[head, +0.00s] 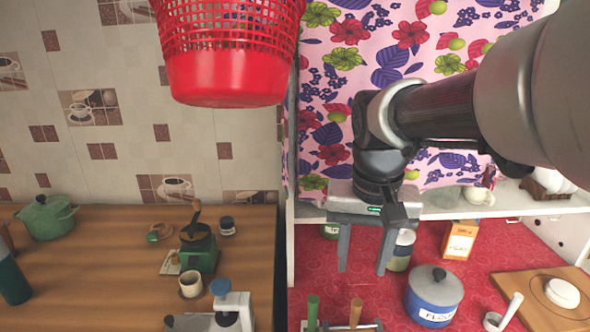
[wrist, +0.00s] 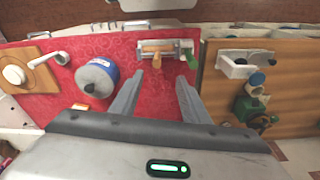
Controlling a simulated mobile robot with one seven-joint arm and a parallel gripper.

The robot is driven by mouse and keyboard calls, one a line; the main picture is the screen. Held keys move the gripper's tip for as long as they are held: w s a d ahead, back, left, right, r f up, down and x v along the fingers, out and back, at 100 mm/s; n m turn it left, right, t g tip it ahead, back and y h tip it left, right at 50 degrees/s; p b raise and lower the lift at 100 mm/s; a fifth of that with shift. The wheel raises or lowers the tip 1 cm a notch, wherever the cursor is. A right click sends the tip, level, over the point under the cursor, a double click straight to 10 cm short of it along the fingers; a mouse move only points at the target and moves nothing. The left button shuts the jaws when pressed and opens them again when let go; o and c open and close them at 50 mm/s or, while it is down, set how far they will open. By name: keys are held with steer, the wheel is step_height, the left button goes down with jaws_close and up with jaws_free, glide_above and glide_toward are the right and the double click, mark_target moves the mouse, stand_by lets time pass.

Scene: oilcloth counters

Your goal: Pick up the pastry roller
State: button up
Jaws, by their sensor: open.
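My gripper (head: 362,270) is open and empty, pointing down above the red counter. Its two fingers also show in the wrist view (wrist: 160,76). Beyond the fingertips in the wrist view, a silver rack (wrist: 171,45) lies on the red cloth near the counter edge. A tan wooden-handled tool (wrist: 156,48), which may be the pastry roller, is at this rack, with a green-handled tool (wrist: 190,62) to its right. In the head view the wooden handle (head: 355,312) and green handle (head: 313,310) stand at the bottom edge; their lower parts are cut off. The gripper is apart from both.
A blue lidded flour pot (head: 432,297) stands right of the tools. A board (head: 572,316), a white ladle (head: 510,310) and an orange-white box (head: 460,240) are farther right. The wooden counter (head: 110,280) holds a green grinder (head: 199,252). A red basket (head: 225,70) hangs above.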

mark_target(356, 311)
steer(key=f, duration=0.4)
steer(key=w+f, duration=0.1)
steer(key=f, duration=0.7)
steer(key=shift+w+d+b, duration=0.15)
steer(key=shift+w+b, duration=0.1)
steer(key=shift+b, duration=0.15)
steer(key=shift+w+d+f, duration=0.15)
steer(key=shift+f, duration=0.75)
steer(key=shift+w+d+f, duration=0.15)
steer(key=shift+w+f, duration=0.05)
steer(key=shift+f, duration=0.65)
steer(key=shift+w+d+f, duration=0.15)
steer(key=shift+f, duration=0.75)
jaws_close()
